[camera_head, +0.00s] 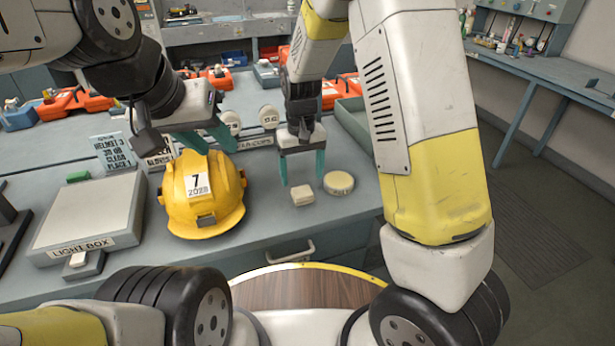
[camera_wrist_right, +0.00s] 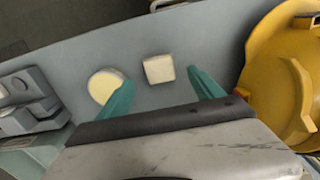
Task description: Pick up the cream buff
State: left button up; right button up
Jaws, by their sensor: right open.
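Two small cream pieces lie on the grey bench, and I cannot tell which is called the cream buff. One is a squarish block (camera_head: 302,196), also in the right wrist view (camera_wrist_right: 158,69). The other is a round disc (camera_head: 339,183), right of the block, also in the right wrist view (camera_wrist_right: 104,85). My right gripper (camera_head: 302,180) is open and empty, pointing down near the block. In the wrist view (camera_wrist_right: 161,80) the block shows between its fingertips, and one finger overlaps the disc's edge. My left gripper (camera_head: 208,145) has its fingers apart, just behind the helmet.
A yellow helmet (camera_head: 203,213) marked 7 stands left of the block. A light box (camera_head: 88,218) is farther left. Label cards, round white pieces and a green tray (camera_head: 353,122) lie behind. A drawer handle (camera_head: 290,254) sticks out at the bench front.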

aim_at(302, 191)
jog(key=f, duration=0.7)
jog(key=shift+w+f, duration=0.15)
jog(key=shift+w, duration=0.1)
jog(key=shift+c, duration=0.3)
jog(key=c, duration=1.4)
